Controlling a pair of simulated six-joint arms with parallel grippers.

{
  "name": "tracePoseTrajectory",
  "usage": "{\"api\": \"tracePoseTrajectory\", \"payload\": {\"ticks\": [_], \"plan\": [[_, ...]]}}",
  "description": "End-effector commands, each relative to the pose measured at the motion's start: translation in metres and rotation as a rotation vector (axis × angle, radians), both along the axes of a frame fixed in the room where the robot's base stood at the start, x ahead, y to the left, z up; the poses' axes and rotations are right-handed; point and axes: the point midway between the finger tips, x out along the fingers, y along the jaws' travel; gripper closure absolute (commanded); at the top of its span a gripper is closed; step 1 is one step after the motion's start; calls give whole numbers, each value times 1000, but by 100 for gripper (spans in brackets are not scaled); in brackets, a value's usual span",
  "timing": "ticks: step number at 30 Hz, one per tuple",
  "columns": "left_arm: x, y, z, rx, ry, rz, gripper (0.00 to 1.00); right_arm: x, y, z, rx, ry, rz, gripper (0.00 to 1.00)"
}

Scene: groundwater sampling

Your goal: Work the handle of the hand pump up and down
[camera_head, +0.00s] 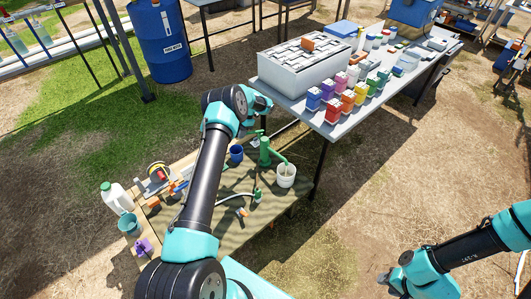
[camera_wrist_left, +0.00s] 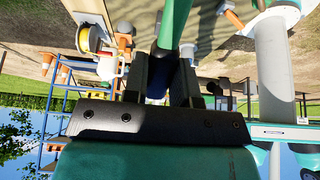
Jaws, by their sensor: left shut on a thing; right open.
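The green hand pump (camera_head: 265,153) stands on a low wooden table, its spout reaching over a white bucket (camera_head: 286,178). My left gripper (camera_head: 262,124) is above the pump, with my forearm crossing the table. The handle is mostly hidden by my wrist in the head view. My right gripper (camera_head: 386,279) is open and empty, low over bare ground at the lower right.
A blue barrel (camera_head: 160,40) stands at the back left.

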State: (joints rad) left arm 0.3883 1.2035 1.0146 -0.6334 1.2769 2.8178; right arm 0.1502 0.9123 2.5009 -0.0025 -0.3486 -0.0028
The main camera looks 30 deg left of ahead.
Motion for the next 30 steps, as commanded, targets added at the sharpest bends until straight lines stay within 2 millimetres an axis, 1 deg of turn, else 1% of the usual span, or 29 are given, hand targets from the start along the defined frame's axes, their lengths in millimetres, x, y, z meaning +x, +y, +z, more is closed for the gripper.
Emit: {"api": "tracePoseTrajectory", "payload": {"ticks": [22,25,30], "plan": [[-26,9,-58,-130,-398,2,92,0,0,0,0,0,0,57],[-28,9,-62,-139,-431,2,91,0,0,0,0,0,0,57],[-29,9,-64,-142,-438,1,91,0,0,0,0,0,0,57]]}}
